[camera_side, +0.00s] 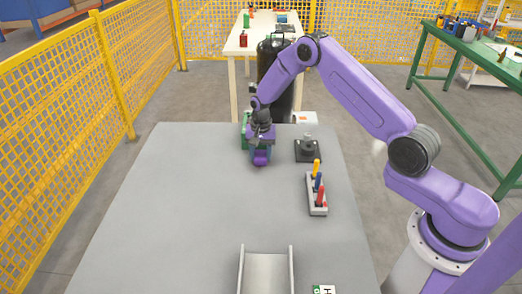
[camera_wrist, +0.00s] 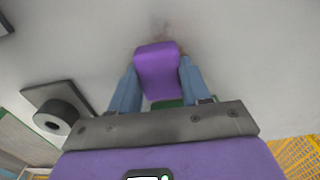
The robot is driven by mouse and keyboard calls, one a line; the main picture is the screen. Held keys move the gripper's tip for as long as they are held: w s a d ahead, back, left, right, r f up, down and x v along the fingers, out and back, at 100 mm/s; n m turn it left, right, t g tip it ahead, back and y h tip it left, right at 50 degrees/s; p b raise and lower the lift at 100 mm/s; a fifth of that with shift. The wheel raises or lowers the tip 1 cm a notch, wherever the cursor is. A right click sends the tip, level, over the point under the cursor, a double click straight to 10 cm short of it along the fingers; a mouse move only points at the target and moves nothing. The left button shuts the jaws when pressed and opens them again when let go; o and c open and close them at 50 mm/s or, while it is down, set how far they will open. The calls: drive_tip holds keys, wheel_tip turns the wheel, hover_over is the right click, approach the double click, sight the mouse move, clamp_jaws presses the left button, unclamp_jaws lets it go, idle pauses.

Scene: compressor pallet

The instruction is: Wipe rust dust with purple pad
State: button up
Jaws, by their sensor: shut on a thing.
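A purple pad (camera_wrist: 157,68) is held between the blue fingers of my gripper (camera_wrist: 156,82) in the wrist view. In the side view my gripper (camera_side: 261,148) points down near the far end of the grey table, with the purple pad (camera_side: 261,159) low at the surface. I cannot tell whether the pad touches the table. A faint brownish patch of rust dust (camera_wrist: 168,30) lies on the grey surface just beyond the pad in the wrist view. I cannot make out the dust in the side view.
A green object (camera_side: 245,131) stands just behind my gripper, partly hidden. A black square base with a round post (camera_side: 308,151) is to the right. A rack (camera_side: 318,209) holds yellow, blue and red items. A metal channel (camera_side: 266,272) lies at the front. The table's left side (camera_side: 165,220) is clear.

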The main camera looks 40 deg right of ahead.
sight(255, 171)
drive_tip(key=shift+s+a+f, duration=0.15)
drive_tip(key=shift+s+a, duration=1.7)
drive_tip(key=shift+w+a, duration=0.45)
drive_tip(key=shift+a, duration=0.1)
drive_tip(key=shift+w, duration=0.15)
drive_tip(key=shift+w+d, duration=1)
drive_tip(key=shift+d, duration=0.1)
drive_tip(key=shift+w+d+f, duration=0.1)
drive_tip(key=shift+w+d, duration=0.8)
drive_tip(key=shift+d, duration=0.25)
drive_tip(key=shift+w+d, duration=0.95)
drive_tip(key=shift+r, duration=0.2)
